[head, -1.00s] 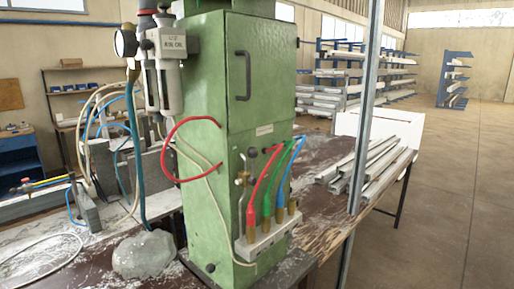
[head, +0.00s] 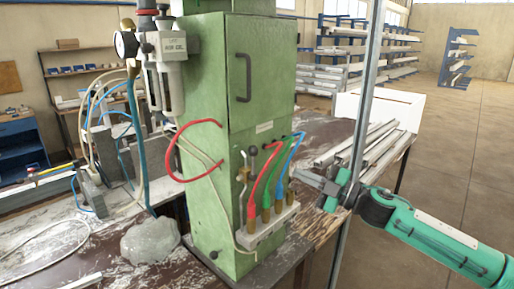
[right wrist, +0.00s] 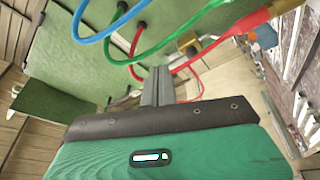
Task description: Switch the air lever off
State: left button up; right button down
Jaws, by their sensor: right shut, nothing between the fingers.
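The green cabinet (head: 213,115) stands on the bench. A small lever with a dark ball knob (head: 252,151) rises on its front, left of the hose tops, above a brass fitting (head: 243,175). I take it for the air lever; its exact setting is too small to tell. My right gripper (head: 298,176) is shut and empty, just right of the blue hose (head: 288,160) and apart from the lever. In the right wrist view its closed fingers (right wrist: 158,76) point toward the cabinet, below the hoses. The lever cannot be made out there. My left gripper is not in view.
Red (head: 254,185), green (head: 268,180) and blue hoses arch between the lever and my right gripper, down to a pale block (head: 270,225). A metal post (head: 362,100) stands near my right arm. Profiles (head: 375,150) lie on the bench behind. A grey lump (head: 150,243) sits at left.

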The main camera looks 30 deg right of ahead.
jog(key=s+a+r+n+g+y, duration=0.3)
jog(key=s+a+r+n, duration=0.1)
jog(key=a+r, duration=0.2)
jog(key=shift+a+r, duration=0.2)
jog(key=shift+a, duration=0.55)
jog(key=shift+w+r+p, duration=0.1)
jog(key=shift+w+p, duration=0.05)
jog(key=shift+p, duration=0.2)
